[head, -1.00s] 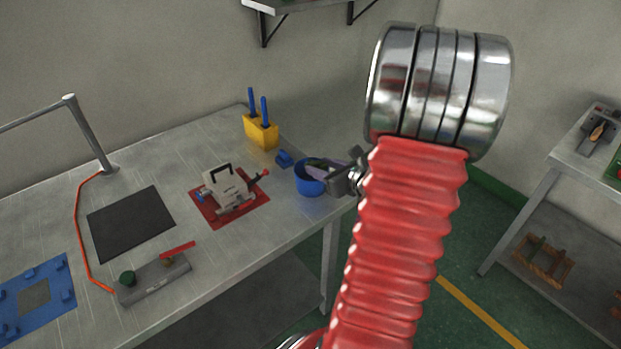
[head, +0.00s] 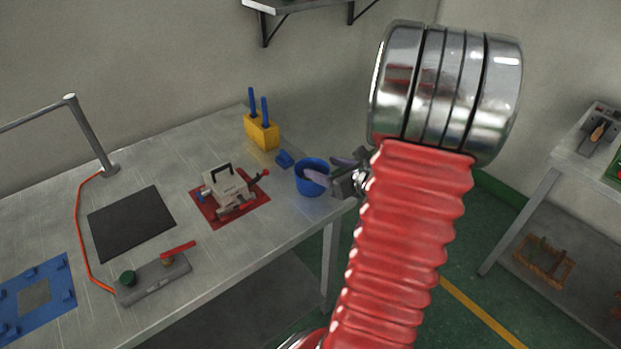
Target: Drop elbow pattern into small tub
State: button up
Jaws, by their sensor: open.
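The small blue tub (head: 311,190) stands near the right end of the metal bench. My gripper (head: 322,168) is at the tub's right side, partly hidden behind my red arm sleeve. Two pale lilac pieces, which look like its fingers, stand apart; the jaws are open. One lilac piece reaches over the tub's opening, and the other is by its back right rim. I cannot make out the elbow pattern; the inside of the tub is mostly hidden by its wall and the lilac piece.
The bench edge runs close in front of the tub.

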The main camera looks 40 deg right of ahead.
jog(key=v, duration=1.2)
jog(key=shift+s, duration=0.25)
dwell(0.5)
jog(key=w+a+r+n+g+y, duration=0.1)
jog(key=w+a+n+g+y, duration=0.25)
jog(key=a+n, duration=0.7)
jog(key=w+a+n+g+y, duration=0.3)
jog(key=a+n, duration=0.4)
jog(key=a, duration=0.6)
jog(key=s+a+r+n+h, duration=0.2)
jog(key=a+n, duration=0.3)
jog(key=n, duration=0.5)
jog(key=s+a+r+n+g+h, duration=0.1)
jog(key=s+a+r+n, duration=0.3)
jog(key=n, duration=0.6)
jog(key=shift+a+r+h, duration=0.6)
jog(key=shift+a+h, duration=0.15)
jog(key=shift+a, duration=0.45)
jog(key=shift+c, duration=0.4)
